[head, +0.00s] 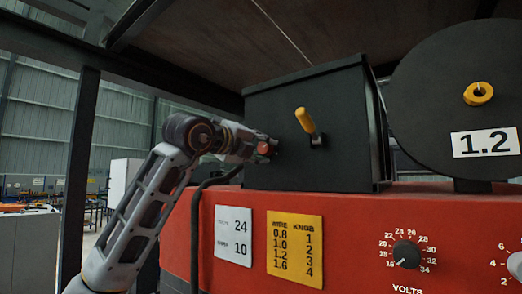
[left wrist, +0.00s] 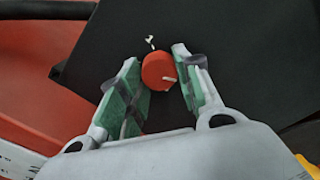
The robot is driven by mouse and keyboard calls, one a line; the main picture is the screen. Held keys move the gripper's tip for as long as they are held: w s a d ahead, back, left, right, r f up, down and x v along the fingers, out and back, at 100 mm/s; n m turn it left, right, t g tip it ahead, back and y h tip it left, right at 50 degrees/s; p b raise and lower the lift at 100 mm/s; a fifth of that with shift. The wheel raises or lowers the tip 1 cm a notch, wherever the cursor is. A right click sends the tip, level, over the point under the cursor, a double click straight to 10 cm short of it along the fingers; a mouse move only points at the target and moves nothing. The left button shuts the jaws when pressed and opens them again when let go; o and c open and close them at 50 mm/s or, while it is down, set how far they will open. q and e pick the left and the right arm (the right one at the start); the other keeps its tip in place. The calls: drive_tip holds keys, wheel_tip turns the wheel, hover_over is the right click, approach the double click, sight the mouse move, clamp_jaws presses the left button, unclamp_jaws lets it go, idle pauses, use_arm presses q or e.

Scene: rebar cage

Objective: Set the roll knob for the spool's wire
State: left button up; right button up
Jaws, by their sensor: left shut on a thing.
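The red roll knob (head: 264,148) sits on the front of the black box (head: 300,95), left of the yellow lever. In the left wrist view the knob (left wrist: 156,68) has a white pointer line, with small white marks on the panel above it. My left gripper (head: 267,147) is shut on the knob, its green-padded fingers (left wrist: 158,85) on either side. The fingers hide part of the dial, so its numbers cannot be read. The spool (head: 440,100) at the right bears a "1.2" label (head: 485,142). My right gripper is not in view.
The yellow card (head: 294,249) pairs wire 0.8, 1.0, 1.2, 1.6 with knob 1, 2, 3, 4. A white card (head: 233,235) reads 24 and 10. The yellow lever (head: 307,122) stands close right of my gripper. A volts dial (head: 406,254) is on the red panel.

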use_arm(q)
drive_tip(key=shift+a+r, duration=0.1)
drive_tip(key=o, duration=1)
drive_tip(key=shift+o, duration=0.2)
drive_tip(key=v, duration=1.2)
